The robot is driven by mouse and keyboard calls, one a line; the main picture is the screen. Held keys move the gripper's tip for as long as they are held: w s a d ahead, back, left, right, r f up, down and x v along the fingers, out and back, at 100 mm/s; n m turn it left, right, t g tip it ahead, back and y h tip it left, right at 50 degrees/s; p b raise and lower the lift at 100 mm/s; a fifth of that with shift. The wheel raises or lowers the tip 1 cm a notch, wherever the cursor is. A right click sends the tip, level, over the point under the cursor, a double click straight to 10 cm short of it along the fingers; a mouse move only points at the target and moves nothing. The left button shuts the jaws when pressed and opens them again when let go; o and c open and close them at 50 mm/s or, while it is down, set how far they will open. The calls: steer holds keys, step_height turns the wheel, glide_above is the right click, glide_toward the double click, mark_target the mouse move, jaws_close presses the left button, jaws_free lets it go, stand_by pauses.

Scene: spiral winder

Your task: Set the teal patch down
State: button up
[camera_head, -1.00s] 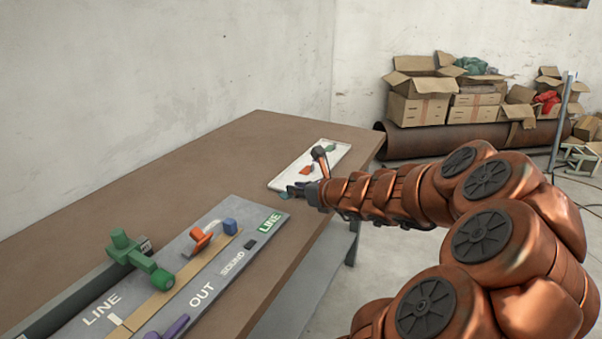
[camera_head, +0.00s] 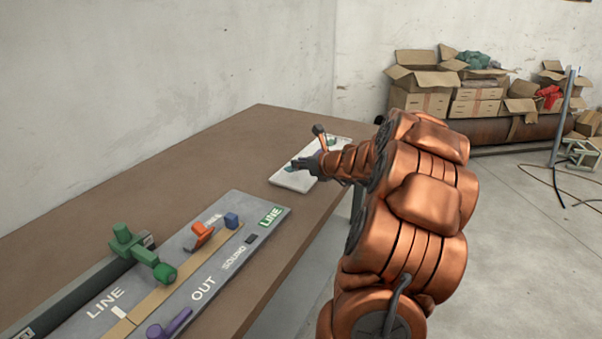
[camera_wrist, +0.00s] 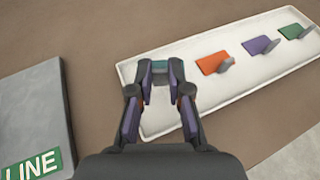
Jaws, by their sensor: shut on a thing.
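My gripper (camera_wrist: 160,70) is shut on the teal patch (camera_wrist: 159,67), a small piece mostly hidden between the fingertips in the wrist view. The fingertips are over the near left end of the white tray (camera_wrist: 210,93); I cannot tell whether the patch touches it. In the head view my gripper (camera_head: 300,164) is at the tray (camera_head: 291,181), and my arm hides part of the tray. An orange patch (camera_wrist: 211,63), a purple patch (camera_wrist: 257,45) and a green patch (camera_wrist: 291,31) lie in a row on the tray, each with a grey tab.
A grey board (camera_head: 187,262) marked LINE and OUT lies nearer on the brown table (camera_head: 175,170). It bears a green fixture (camera_head: 140,252), an orange piece (camera_head: 202,232), a blue block (camera_head: 231,220) and a purple piece (camera_head: 170,325). Bare table separates board and tray.

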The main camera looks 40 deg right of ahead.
mark_target(301, 183)
steer(key=shift+w+d+f+b, duration=0.15)
steer(key=shift+f+b, duration=0.4)
steer(key=shift+f, duration=1.25)
steer(key=shift+f, duration=0.2)
steer(key=o, duration=0.7)
steer(key=shift+r, duration=0.2)
steer(key=shift+s+r, duration=0.2)
steer(key=shift+s, duration=0.05)
steer(key=p+v, duration=0.1)
steer(key=v, duration=1)
steer(key=shift+s, duration=0.2)
